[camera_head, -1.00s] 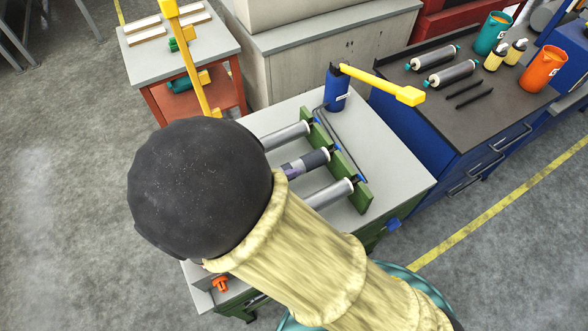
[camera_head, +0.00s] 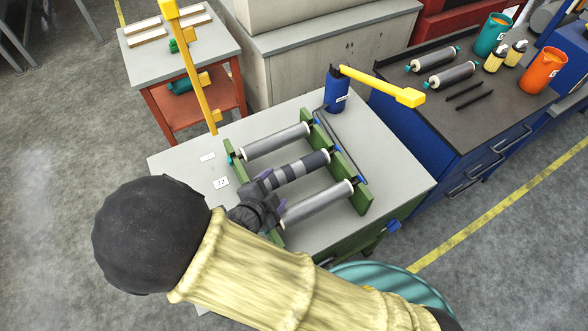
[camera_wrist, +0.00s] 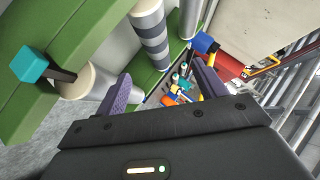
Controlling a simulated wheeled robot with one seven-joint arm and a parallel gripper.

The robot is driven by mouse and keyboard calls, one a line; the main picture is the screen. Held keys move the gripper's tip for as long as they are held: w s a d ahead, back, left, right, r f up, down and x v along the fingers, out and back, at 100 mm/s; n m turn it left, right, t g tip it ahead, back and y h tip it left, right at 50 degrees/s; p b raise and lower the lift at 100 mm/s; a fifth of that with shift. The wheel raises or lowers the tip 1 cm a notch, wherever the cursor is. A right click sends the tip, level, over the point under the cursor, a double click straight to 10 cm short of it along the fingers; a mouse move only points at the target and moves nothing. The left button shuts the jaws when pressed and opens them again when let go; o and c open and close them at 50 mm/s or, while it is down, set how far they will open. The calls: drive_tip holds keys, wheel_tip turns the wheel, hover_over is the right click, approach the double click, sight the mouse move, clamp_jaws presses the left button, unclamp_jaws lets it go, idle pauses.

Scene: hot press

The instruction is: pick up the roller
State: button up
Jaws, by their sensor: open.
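Three rollers lie side by side across a green rack on a light table. The far roller (camera_head: 275,141) and near roller (camera_head: 318,203) are plain grey with white ends. The middle roller (camera_head: 303,167) has dark and light bands; it also shows in the wrist view (camera_wrist: 151,36). The task does not say which roller is meant. My gripper (camera_head: 274,191) is at the rack's left side, by the left ends of the middle and near rollers. Its purple fingers are apart and hold nothing, as the wrist view (camera_wrist: 161,71) shows. My wrist hides part of the rack's near left side.
The green rack (camera_head: 359,197) has raised side rails. A blue post with a yellow arm (camera_head: 385,86) stands at the table's back corner. Another yellow bar (camera_head: 190,75) rises at the back left. More rollers (camera_head: 452,75) lie on the dark bench at right.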

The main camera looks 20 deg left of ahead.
sight(291, 174)
drive_tip(key=x, duration=0.7)
drive_tip(key=shift+p, duration=0.35)
drive_tip(key=shift+w+d+f, duration=0.15)
drive_tip(key=shift+w+f, duration=0.1)
drive_tip(key=shift+w, duration=0.05)
drive_tip(key=shift+f+p+x, duration=0.25)
drive_tip(key=shift+p+x, duration=0.7)
drive_tip(key=shift+x, duration=1.25)
drive_tip(key=shift+s+d, duration=0.1)
drive_tip(key=shift+s, duration=0.1)
drive_tip(key=c, duration=1.5)
drive_tip(key=shift+r, duration=0.15)
